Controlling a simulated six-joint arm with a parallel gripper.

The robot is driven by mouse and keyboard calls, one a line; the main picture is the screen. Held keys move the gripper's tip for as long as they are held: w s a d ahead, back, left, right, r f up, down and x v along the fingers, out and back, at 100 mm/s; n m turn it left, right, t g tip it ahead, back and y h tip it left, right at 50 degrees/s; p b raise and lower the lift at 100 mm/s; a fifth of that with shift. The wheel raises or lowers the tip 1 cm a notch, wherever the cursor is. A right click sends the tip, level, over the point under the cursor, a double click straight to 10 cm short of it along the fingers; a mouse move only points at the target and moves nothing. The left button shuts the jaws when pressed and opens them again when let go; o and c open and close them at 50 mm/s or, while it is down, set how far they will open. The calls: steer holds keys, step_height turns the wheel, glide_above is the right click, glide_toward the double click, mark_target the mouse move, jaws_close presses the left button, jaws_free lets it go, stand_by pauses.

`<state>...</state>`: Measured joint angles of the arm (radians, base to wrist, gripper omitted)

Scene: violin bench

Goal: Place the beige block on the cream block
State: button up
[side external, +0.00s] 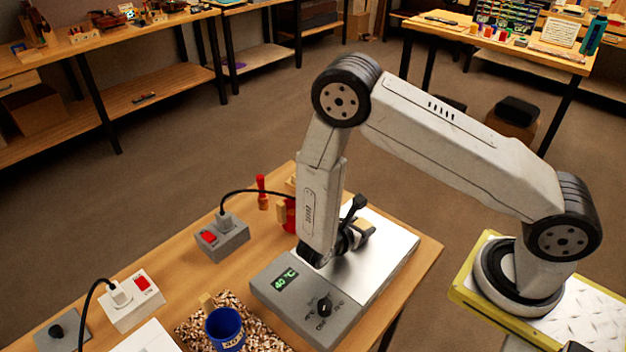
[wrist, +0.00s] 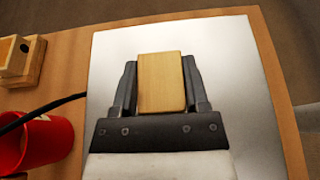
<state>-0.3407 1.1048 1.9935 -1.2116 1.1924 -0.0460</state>
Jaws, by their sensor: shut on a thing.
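My gripper (side external: 350,238) is over the pale metal top of the hot plate (side external: 392,252), pointing down. Its two dark fingers are closed on opposite sides of a tan, wood-coloured block, which I take as the beige block (wrist: 161,88). Part of this block also shows beside the fingers in the side view (side external: 367,228). I cannot tell whether it touches the plate. I cannot make out a cream block for certain in either view; one could be hidden under the held block or behind my arm.
A red cup (wrist: 45,142) and wooden pieces (wrist: 25,62) stand left of the plate in the wrist view. A black cable (wrist: 42,109) runs between them. The side view shows a grey switch box (side external: 222,238), a blue mug (side external: 225,329) and wood chips (side external: 254,309). The plate's right side is clear.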

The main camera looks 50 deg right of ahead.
steer(key=shift+f, duration=0.25)
steer(key=shift+f, duration=0.1)
steer(key=o, duration=1.2)
steer(key=shift+o, duration=0.2)
steer(key=shift+f, duration=0.1)
steer(key=shift+v, duration=3.9)
steer(key=shift+s, duration=0.2)
